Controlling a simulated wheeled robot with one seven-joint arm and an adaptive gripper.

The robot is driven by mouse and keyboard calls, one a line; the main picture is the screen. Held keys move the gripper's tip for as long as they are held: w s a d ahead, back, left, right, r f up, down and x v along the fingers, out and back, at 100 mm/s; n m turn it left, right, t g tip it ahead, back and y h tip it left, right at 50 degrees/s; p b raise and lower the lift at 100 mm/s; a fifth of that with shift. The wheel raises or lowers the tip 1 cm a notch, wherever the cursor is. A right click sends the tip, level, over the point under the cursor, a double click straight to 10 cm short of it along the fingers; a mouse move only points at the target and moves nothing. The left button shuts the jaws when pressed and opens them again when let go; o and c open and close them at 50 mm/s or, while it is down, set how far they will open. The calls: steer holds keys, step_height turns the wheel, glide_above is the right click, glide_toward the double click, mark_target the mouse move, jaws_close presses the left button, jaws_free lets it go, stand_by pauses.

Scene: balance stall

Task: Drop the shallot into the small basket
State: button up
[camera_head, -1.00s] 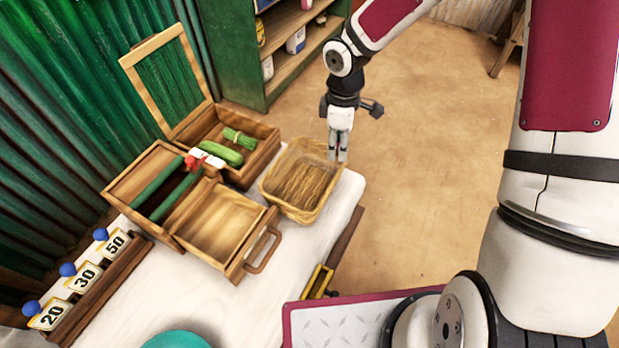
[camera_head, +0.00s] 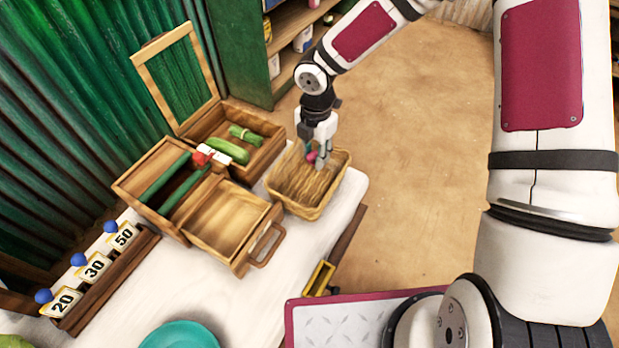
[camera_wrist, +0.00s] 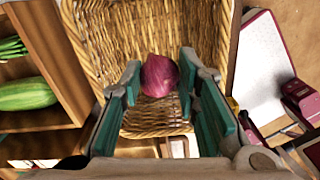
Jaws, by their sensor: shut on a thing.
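The shallot (camera_wrist: 160,76) is a small purple-red bulb held between the two teal finger pads of my gripper (camera_wrist: 158,88) in the wrist view. In the head view the shallot (camera_head: 312,157) shows as a small pink spot at the fingertips of my gripper (camera_head: 316,160). The small basket (camera_head: 297,208) is woven and tan, and stands on the white table's far right corner. It also shows in the wrist view (camera_wrist: 105,35), behind the shallot. My gripper is shut on the shallot over the basket's opening. I cannot tell the exact height above the basket floor.
A wooden box with a raised framed lid (camera_head: 142,62) holds a cucumber (camera_head: 228,151) and a green bundle left of the basket. An open wooden case (camera_head: 245,268) lies nearer. Price cards (camera_head: 93,268) and a teal bowl (camera_head: 180,338) are further left and in front.

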steer(key=shift+f+b, duration=0.35)
steer(key=shift+f, duration=0.6)
steer(key=o, duration=1)
steer(key=shift+o, duration=0.2)
step_height(320, 180, up, 12)
